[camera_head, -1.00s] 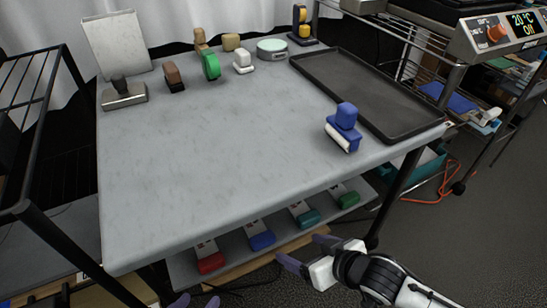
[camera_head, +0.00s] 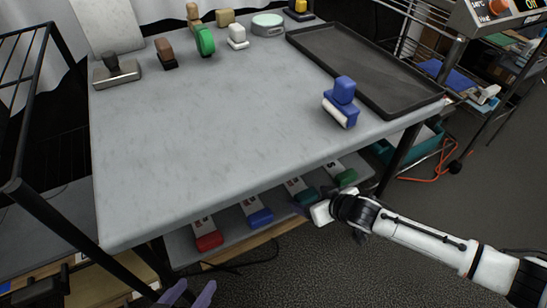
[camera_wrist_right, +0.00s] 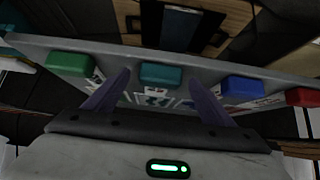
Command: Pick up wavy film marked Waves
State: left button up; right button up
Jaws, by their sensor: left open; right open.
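Several films with coloured blocks lie in a row on the lower shelf: red (camera_head: 208,241), blue (camera_head: 260,217), teal (camera_head: 309,197) and green (camera_head: 346,177). In the right wrist view the teal block (camera_wrist_right: 160,75) has a white label (camera_wrist_right: 155,98) with a dark wavy or zigzag mark; no word is readable. My right gripper (camera_head: 303,204) is open and empty at the shelf's front edge, close to the teal film. In its wrist view the teal film lies ahead, between the spread fingers. My left gripper (camera_head: 188,293) is open and empty at the bottom of the head view.
The tabletop (camera_head: 220,130) overhangs the shelf (camera_head: 185,248). On it stand a blue roller-like tool (camera_head: 343,95), a dark tray (camera_head: 365,65), a green tape-like item (camera_head: 204,40) and other small tools. A black rack (camera_head: 30,110) stands left. The table's middle is clear.

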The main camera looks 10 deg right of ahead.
jog(key=shift+w+a+f, duration=0.1)
jog(key=shift+w+f, duration=0.1)
jog(key=c, duration=1.2)
jog(key=shift+r, duration=0.1)
